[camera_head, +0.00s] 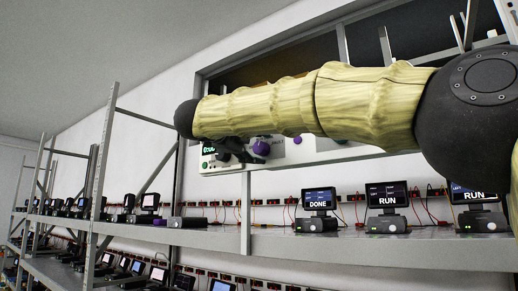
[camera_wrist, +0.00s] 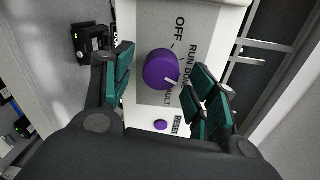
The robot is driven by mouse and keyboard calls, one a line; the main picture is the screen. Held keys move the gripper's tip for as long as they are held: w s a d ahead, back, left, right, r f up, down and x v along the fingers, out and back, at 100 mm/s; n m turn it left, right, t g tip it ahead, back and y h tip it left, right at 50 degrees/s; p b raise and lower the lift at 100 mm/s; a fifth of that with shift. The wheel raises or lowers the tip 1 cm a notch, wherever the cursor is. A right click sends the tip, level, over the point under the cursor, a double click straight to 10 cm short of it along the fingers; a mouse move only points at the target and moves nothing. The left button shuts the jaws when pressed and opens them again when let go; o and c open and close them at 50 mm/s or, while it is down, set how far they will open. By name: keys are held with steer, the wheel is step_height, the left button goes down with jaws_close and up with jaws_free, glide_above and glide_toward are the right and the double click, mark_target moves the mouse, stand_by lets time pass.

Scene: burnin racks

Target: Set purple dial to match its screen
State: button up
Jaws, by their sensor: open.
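The purple dial (camera_wrist: 160,70) sits on a white panel (camera_wrist: 150,14) in the wrist view, and part of it shows below my arm in the head view (camera_head: 261,148). Labels OFF, RUN, DONE and FAULT lie around it. Its white pointer faces the DONE and FAULT side; I cannot tell exactly which mark. My gripper (camera_wrist: 165,85) is open, with teal fingers on either side of the dial in the picture; contact cannot be told. A small purple button (camera_wrist: 160,125) marked RESET is beside it. A green-lit display (camera_head: 208,150) is at the panel's left end, partly hidden.
Below the panel, a shelf (camera_head: 350,244) holds monitors: one reads DONE (camera_head: 320,199), one reads RUN (camera_head: 387,194), and another RUN screen (camera_head: 468,191) is at the right. Red and yellow wires hang behind. Rack posts (camera_head: 101,180) stand left. My arm hides part of the panel.

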steer(key=v, duration=1)
steer(key=shift+s+a, duration=0.2)
steer(key=shift+s, duration=0.1)
steer(key=shift+r, duration=0.1)
